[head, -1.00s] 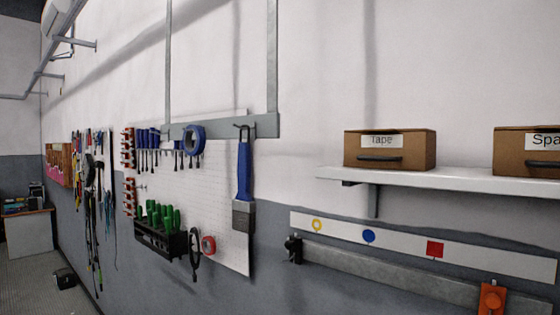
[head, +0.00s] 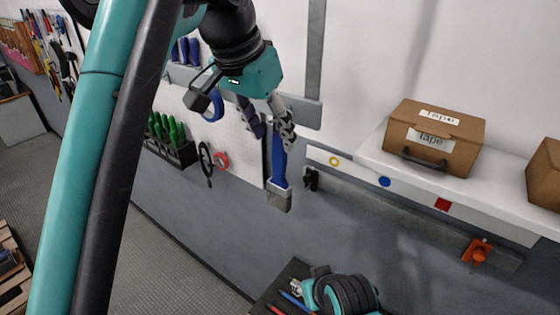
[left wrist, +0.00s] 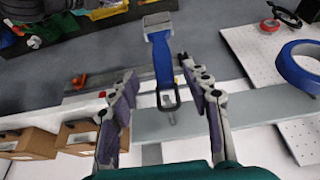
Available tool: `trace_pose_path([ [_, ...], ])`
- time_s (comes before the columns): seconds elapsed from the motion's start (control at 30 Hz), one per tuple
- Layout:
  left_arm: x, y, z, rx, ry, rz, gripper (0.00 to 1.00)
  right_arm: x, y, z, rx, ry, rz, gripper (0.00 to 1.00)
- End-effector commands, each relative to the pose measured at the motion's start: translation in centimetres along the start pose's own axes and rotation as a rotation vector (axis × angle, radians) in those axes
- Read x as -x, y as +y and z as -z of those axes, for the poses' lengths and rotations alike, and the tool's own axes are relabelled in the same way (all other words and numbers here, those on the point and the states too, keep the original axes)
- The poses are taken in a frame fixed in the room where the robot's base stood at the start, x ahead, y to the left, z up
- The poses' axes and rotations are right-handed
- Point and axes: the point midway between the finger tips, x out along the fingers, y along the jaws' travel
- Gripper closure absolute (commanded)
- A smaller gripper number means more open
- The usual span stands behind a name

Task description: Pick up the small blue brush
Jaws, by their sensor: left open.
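The blue brush (head: 279,166) hangs upright on the wall, handle up and grey head down, at the right edge of the white pegboard. My left gripper (head: 273,141) is open at the top of its handle, and its fingers hide that end in the head view. In the left wrist view the brush (left wrist: 162,58) appears upside down, its blue handle between the two open fingers of my left gripper (left wrist: 158,68). A dark hanging loop shows at the handle's end. I see no finger clearly touching the handle.
A grey rail (head: 306,112) runs behind the gripper. A blue tape roll (head: 213,106), a red tape roll (head: 221,161) and green-handled tools (head: 166,130) hang to the left. A shelf (head: 372,147) with a cardboard Tape box (head: 465,152) juts out at right. The wall below the brush is clear.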

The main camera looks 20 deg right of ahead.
Motion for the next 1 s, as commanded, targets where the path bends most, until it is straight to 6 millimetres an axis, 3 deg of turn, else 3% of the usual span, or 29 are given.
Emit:
trace_pose_path([
  [0.6,-7.1,-0.1,-0.2,-0.002,0.000,0.000,0.52,-0.2,0.0,-0.1,0.000,0.000,0.000,0.60],
  [0.9,-7.6,-0.1,-0.2,-0.001,0.000,0.000,0.52,-0.2,0.0,-0.1,0.000,0.000,0.000,0.60],
  [1.0,-7.6,-0.1,-0.2,-0.001,0.000,0.000,0.78,-0.2,0.0,-0.1,0.000,0.000,0.000,0.60],
])
